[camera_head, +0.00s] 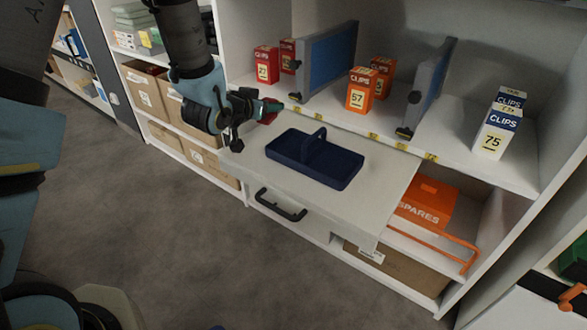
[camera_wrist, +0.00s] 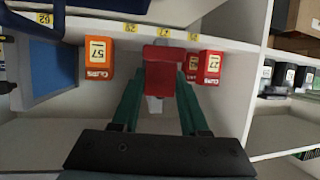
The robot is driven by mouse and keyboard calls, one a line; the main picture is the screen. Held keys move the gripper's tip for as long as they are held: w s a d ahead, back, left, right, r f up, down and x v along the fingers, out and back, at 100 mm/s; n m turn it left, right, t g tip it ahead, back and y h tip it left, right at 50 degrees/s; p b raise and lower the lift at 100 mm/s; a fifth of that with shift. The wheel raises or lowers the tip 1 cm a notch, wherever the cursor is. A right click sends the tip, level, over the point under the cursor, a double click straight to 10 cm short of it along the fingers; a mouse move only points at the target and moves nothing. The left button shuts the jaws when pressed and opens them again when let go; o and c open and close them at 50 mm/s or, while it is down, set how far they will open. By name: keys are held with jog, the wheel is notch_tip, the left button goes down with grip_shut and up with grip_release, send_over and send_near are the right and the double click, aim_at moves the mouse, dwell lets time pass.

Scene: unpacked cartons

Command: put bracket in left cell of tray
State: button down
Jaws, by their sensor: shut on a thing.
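My gripper (camera_head: 268,108) has green fingers shut on a red piece, the bracket (camera_head: 268,118), in front of the shelf. The wrist view shows the bracket (camera_wrist: 163,58) between the fingertips (camera_wrist: 163,85); its full shape is partly hidden. The dark blue tray (camera_head: 338,183) lies on the pulled-out white drawer top, with a raised handle on its divider. Its cells look empty in the head view. My gripper is up and to the left of the tray, apart from it. A dark blue edge, likely the tray (camera_wrist: 125,6), shows at the top of the wrist view.
Behind the tray, the shelf holds an orange box (camera_head: 360,90), red boxes (camera_head: 266,66) and white-and-blue CLIPS boxes (camera_head: 495,135), with upright blue dividers (camera_head: 328,60) between. An orange SPARES box (camera_head: 428,203) sits below right. The drawer top (camera_head: 375,180) is clear around the tray.

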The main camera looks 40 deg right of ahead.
aim_at(314, 148)
jog(key=s+d+r+m+g+h+b, duration=0.1)
jog(key=s+d+m+g+b, duration=0.1)
jog(key=s+d, duration=0.3)
jog(key=shift+g, duration=0.4)
jog(key=f, duration=0.3)
jog(key=s+f, duration=0.1)
jog(key=shift+a+f, duration=0.25)
jog(key=shift+a, duration=0.1)
jog(key=shift+f, duration=2.4)
jog(key=shift+c, duration=2.1)
grip_release()
